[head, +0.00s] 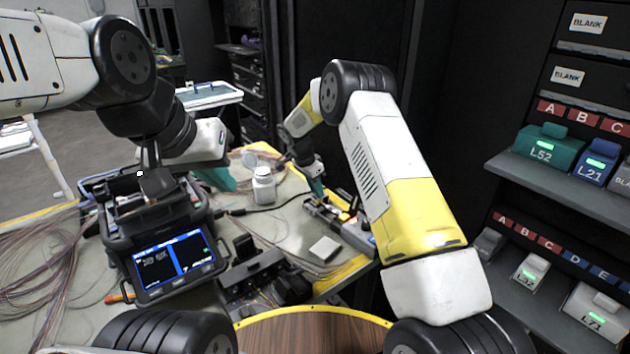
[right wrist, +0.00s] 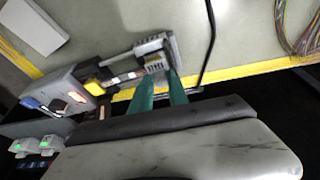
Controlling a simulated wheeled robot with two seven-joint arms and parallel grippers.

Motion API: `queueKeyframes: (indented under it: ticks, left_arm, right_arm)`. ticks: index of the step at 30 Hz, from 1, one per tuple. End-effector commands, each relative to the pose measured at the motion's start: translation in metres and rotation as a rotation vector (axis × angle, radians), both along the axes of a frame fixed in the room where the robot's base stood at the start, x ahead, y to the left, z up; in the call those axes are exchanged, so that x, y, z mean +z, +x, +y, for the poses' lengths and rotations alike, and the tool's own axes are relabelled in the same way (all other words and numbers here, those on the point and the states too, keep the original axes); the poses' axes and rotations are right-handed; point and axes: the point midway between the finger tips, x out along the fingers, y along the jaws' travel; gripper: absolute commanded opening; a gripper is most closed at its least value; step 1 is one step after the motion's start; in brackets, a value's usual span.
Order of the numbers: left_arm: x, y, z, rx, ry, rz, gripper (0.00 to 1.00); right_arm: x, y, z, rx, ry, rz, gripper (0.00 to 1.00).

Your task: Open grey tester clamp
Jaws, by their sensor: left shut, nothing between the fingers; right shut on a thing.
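The grey tester (head: 357,235) lies near the right edge of the work table; in the right wrist view its body (right wrist: 65,92) has a yellow part and a small lit display. Its grey clamp (right wrist: 152,47) is at the table end of the tester. My right gripper (head: 317,196) reaches down to that end. In the right wrist view its teal fingers (right wrist: 161,76) are at the clamp, shut on it, and hide part of it. Whether the clamp is raised cannot be told. My left gripper (head: 220,180) is shut and empty behind the fusion splicer.
The fusion splicer (head: 165,245) with a lit screen stands at the left. A white bottle (head: 263,186), a white block (head: 324,249) and a black device (head: 262,282) are on the table. Loose fibres (head: 35,255) lie at the left. Shelves with modules (head: 545,150) stand at the right.

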Motion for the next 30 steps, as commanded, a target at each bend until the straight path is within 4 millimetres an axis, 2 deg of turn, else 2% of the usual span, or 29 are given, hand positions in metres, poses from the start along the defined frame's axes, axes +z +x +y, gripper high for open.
queueKeyframes:
  ticks: [15,30]
  left_arm:
    - [0.000,0.000,0.000,0.000,0.000,0.000,0.00]
    - [0.000,0.000,0.000,0.000,0.000,0.000,0.00]
  right_arm:
    - [0.011,0.013,-0.014,-0.004,0.279,0.246,0.00]
    - [0.014,0.018,-0.019,-0.001,0.402,0.360,0.00]
